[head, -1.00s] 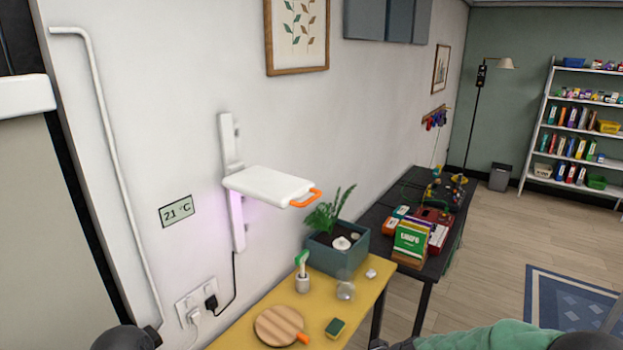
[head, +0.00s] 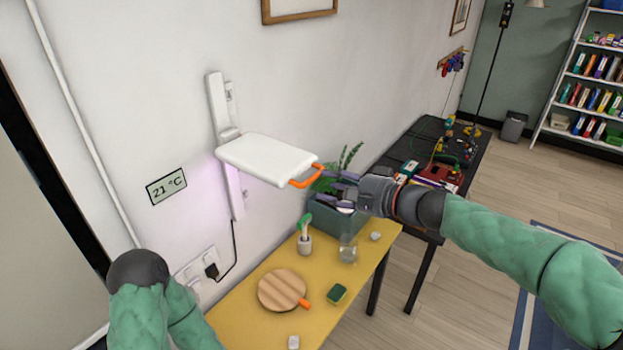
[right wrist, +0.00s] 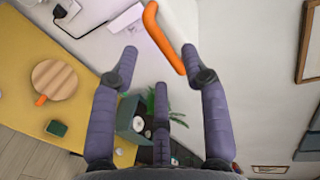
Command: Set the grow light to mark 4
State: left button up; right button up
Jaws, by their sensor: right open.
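The grow light (head: 268,159) is a white flat panel that juts out from a white wall rail (head: 218,110). A purple glow shows on the wall below it. Its orange handle (head: 306,176) sticks out from the front edge; it also shows in the right wrist view (right wrist: 164,38). My right gripper (head: 332,184) is open and empty, just right of the handle and slightly below it. In the right wrist view, the handle lies just beyond the open fingertips (right wrist: 160,58). No mark numbers can be read on the rail. My left gripper is out of view.
Below the light stands a yellow table (head: 240,325) with a planter (head: 325,222), a brush pot (head: 304,243), a glass (head: 348,249), a round wooden board (head: 280,288) and a sponge (head: 337,293). A dark table (head: 425,150) stands behind. Space around the handle is open.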

aim_at(311, 178)
jog(key=x, duration=0.6)
jog(key=shift+w+a+f+p, duration=0.1)
jog(key=shift+a+p, duration=0.05)
jog(key=shift+p, duration=0.15)
grip_shut()
